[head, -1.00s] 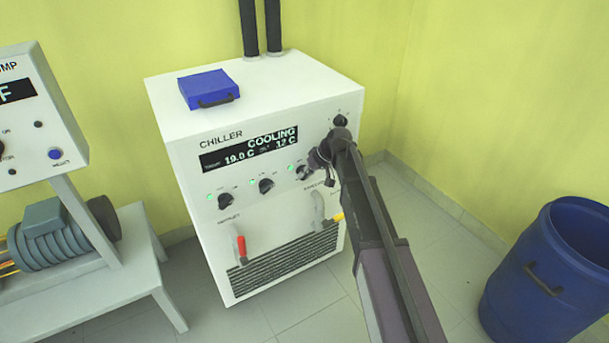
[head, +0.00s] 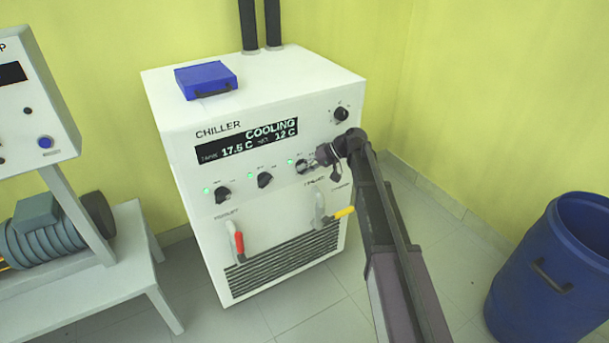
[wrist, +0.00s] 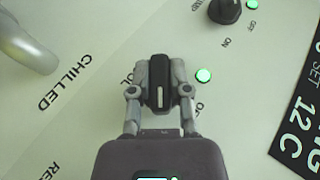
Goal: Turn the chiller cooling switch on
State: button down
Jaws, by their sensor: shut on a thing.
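The white chiller (head: 180,115) stands against the yellow wall. Its dark display (head: 245,144) reads COOLING, 17.5 C, set 12 C. Three switch knobs sit in a row on its front, each with a lit green lamp. My gripper (head: 308,166) is at the rightmost knob of that row. In the wrist view my gripper (wrist: 160,78) is shut on this black switch knob (wrist: 159,95), one finger on each side, and the lamp (wrist: 203,75) beside it is lit green. The knob's label is partly hidden by my gripper.
Another black knob (head: 341,113) sits higher at the right. A blue case (head: 206,79) lies on top. A blue barrel (head: 545,270) stands at the right; the floor between is clear.

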jog(key=shift+g+y+b, duration=0.4)
jog(key=shift+y+b, duration=0.3)
jog(key=shift+b, duration=0.1)
jog(key=c, duration=0.6)
grip_release()
jog(key=shift+r+h+p, duration=0.15)
jog(key=shift+h+p, duration=0.25)
jog(key=shift+p, duration=0.4)
